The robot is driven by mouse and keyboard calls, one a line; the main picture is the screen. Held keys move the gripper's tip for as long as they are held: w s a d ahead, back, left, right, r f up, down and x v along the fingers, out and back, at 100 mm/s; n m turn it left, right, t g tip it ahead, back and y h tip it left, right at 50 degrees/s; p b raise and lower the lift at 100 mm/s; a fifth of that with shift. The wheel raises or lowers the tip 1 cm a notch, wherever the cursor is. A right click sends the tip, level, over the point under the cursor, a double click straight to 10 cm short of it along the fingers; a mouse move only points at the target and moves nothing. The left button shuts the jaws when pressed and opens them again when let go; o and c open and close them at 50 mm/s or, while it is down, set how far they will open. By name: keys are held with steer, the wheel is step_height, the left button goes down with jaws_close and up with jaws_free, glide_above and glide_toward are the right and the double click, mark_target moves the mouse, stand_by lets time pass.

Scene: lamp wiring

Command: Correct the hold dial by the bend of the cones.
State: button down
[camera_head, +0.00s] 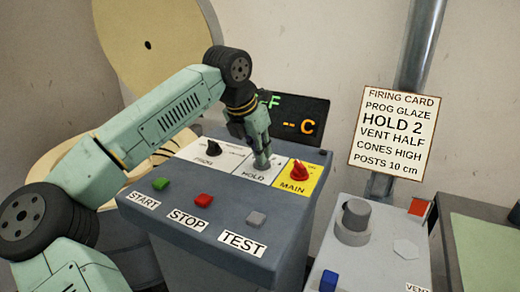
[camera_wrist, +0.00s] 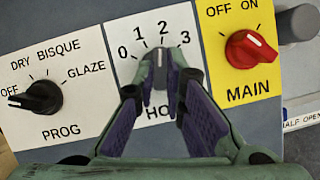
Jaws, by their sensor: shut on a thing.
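The hold dial (camera_wrist: 160,72) is a grey knob on a white plate marked 0, 1, 2, 3. My gripper (camera_wrist: 160,85) is shut on it, one finger on each side. The knob's pale mark points up, toward about the 2. In the head view my gripper (camera_head: 261,160) comes down onto the HOLD plate (camera_head: 256,177) and hides most of the dial. A firing card (camera_head: 392,133) reads PROG GLAZE, HOLD 2, VENT HALF, CONES HIGH, POSTS 10 cm. No cones are visible in either view.
The black PROG dial (camera_wrist: 38,98) at left points toward OFF. The red MAIN switch (camera_wrist: 250,49) is close on the right. START (camera_head: 161,184), STOP (camera_head: 203,200) and TEST (camera_head: 256,219) buttons sit in front. A display (camera_head: 298,122) stands behind, partly hidden by my arm.

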steer(key=shift+f+m, duration=0.3)
steer(key=shift+m, duration=0.1)
steer(key=c, duration=1.7)
jaws_free()
steer(key=shift+d, duration=0.1)
steer(key=shift+o, duration=0.2)
steer(key=shift+r, duration=0.2)
steer(key=shift+a+r, duration=0.2)
steer(key=shift+r, duration=0.1)
steer(key=v, duration=1.1)
steer(key=shift+w, duration=0.15)
